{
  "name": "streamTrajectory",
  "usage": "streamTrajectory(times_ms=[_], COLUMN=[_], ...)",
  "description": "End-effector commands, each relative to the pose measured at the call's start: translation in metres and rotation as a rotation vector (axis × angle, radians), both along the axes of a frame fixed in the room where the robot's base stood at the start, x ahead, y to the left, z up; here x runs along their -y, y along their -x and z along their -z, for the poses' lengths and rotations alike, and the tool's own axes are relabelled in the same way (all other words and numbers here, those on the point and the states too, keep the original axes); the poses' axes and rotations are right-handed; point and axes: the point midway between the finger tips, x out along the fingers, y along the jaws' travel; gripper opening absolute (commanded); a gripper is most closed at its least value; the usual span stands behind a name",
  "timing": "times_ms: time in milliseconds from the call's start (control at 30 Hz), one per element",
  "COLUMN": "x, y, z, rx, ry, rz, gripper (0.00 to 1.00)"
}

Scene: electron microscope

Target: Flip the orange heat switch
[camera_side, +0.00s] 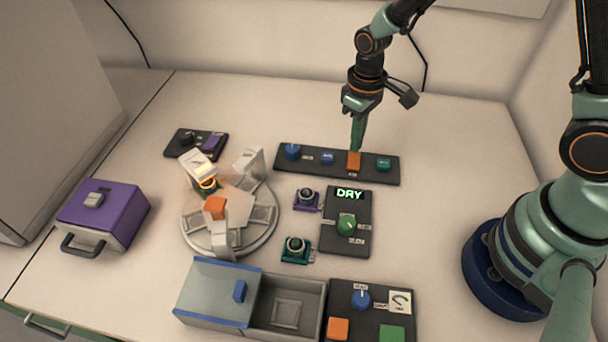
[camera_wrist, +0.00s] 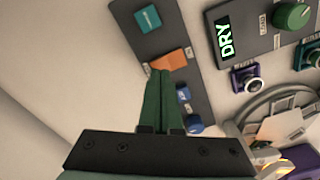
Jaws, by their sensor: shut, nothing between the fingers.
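The orange heat switch (camera_side: 354,161) sits on a long dark panel (camera_side: 336,174) at the back of the table, between a small blue switch (camera_side: 327,158) and a teal switch (camera_side: 384,164). It also shows in the wrist view (camera_wrist: 170,61), just beyond the fingertips. My gripper (camera_side: 357,146) is shut and empty, pointing down with its tips right at the orange switch. In the wrist view its green fingers (camera_wrist: 159,73) are together and overlap the switch's near edge. I cannot tell for certain whether they touch it.
A round carousel (camera_side: 269,236) with a glowing orange part stands left of centre. A panel with a DRY display (camera_side: 349,194) and green knob lies in front of the switch panel. A purple box (camera_side: 104,216) is at left, and a grey tray (camera_side: 305,335) is at front.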

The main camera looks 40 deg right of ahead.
Motion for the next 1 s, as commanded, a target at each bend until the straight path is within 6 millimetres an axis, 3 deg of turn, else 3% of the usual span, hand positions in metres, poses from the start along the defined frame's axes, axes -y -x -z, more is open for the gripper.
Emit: streamTrajectory(times_ms=[1000], x=[0.000], y=[0.000], z=[0.011], rx=[0.000], ry=[0.000], rz=[0.000], gripper=[0.00])
